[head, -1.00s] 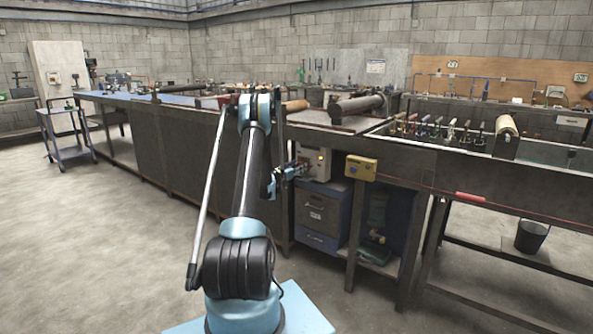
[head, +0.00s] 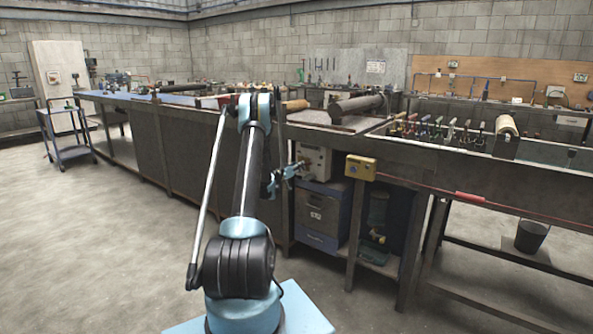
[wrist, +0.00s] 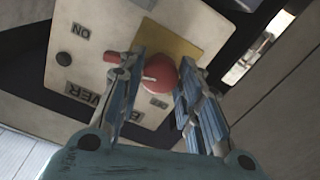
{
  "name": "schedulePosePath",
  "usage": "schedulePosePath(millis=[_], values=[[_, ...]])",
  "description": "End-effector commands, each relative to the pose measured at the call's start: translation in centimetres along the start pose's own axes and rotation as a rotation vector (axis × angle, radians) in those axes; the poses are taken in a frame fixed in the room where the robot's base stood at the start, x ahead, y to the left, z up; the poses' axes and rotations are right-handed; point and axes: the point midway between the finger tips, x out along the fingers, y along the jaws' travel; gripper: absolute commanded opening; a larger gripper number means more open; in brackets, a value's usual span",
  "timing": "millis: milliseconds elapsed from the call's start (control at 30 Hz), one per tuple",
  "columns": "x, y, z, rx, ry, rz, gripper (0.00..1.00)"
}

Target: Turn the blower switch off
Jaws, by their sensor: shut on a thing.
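The blower switch (wrist: 160,72) is a round red knob with a white mark, on a cream panel (wrist: 90,75) with a yellow plate behind it. An "ON" label shows at the panel's upper left. A "BLOWER" label is partly hidden by my left finger. In the wrist view my gripper (wrist: 162,80) has its blue fingers on either side of the red knob, shut on it. A red piece sticks out left of the left finger; I cannot tell if it joins the knob. In the head view my gripper (head: 290,171) is at the pale control box (head: 314,160) under the bench.
A yellow box (head: 361,167) hangs on the bench front, right of the control box. Drawers (head: 319,214) stand below it. Bench legs and a shelf are close on the right. The floor (head: 100,240) to the left is clear.

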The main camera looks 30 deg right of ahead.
Motion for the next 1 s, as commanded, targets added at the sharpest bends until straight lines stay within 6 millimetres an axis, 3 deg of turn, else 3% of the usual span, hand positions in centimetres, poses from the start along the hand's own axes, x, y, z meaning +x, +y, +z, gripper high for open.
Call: schedulePosePath(millis=[1000], values=[[0.05,-0.33,-0.07,-0.959,0.004,-0.004,0.08]])
